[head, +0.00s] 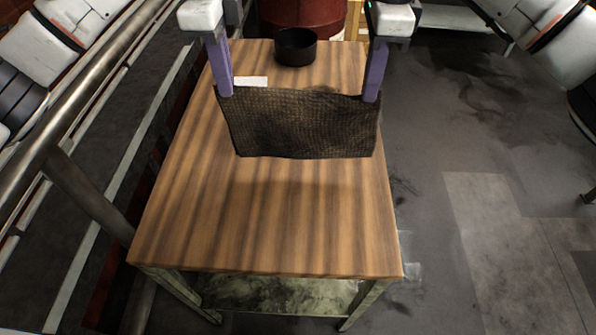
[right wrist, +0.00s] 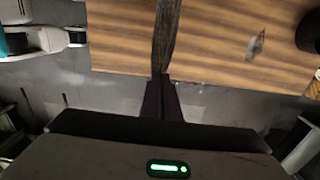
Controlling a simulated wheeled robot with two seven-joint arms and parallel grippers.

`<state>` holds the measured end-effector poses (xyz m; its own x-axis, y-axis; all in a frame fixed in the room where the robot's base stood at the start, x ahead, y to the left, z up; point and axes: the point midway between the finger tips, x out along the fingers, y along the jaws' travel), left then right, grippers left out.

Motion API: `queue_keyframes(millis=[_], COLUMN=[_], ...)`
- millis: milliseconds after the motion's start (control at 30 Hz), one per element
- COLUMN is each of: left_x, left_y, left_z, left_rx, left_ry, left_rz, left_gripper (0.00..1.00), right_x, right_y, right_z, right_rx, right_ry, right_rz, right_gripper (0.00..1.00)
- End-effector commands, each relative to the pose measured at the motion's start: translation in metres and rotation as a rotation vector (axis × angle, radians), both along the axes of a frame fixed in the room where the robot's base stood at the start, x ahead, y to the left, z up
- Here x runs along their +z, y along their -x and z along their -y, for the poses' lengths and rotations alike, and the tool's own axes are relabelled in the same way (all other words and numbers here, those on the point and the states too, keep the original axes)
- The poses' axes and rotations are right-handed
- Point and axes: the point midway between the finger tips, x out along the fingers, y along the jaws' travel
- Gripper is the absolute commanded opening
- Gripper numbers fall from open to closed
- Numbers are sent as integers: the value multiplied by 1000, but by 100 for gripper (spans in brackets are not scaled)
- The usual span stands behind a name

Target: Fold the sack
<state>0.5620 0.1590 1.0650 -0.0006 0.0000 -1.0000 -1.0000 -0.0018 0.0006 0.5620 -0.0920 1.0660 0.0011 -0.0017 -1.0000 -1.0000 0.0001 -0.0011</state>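The sack (head: 305,125) is a dark brown woven cloth. It hangs upright like a curtain between my two grippers, over the wooden table. A shadow shows on the tabletop below its lower edge. My left gripper (head: 226,93) is shut on its upper left corner, and my right gripper (head: 371,98) is shut on its upper right corner. In the right wrist view the sack (right wrist: 164,38) shows edge-on as a narrow dark strip, and the fingers of my right gripper (right wrist: 161,80) are closed together on it.
The wooden table (head: 270,230) is bare in front of the sack. A black round pot (head: 295,48) stands at its far end, with a small white paper (head: 252,82) behind the sack's left side. A red barrel (head: 303,14) is beyond. A metal railing (head: 88,195) runs along the left.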

Motion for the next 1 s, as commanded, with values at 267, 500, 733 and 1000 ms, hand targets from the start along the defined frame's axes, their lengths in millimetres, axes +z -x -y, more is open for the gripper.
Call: queue_keyframes(millis=[267,500,733,1000], left_x=[5,5,2,-10], left_y=[0,0,-9,-49], left_z=[0,0,0,1], left_rx=[0,0,3,3], left_ry=[0,0,0,1], left_rz=[1,1,11,65], left_gripper=[0,0,0,0], right_x=[5,4,1,-10], right_y=[0,0,-8,-49], right_z=[0,0,0,-1], right_rx=[0,0,-2,-3], right_ry=[-1,-1,0,1], right_rz=[-2,-1,9,64], right_gripper=[0,0,0,0])
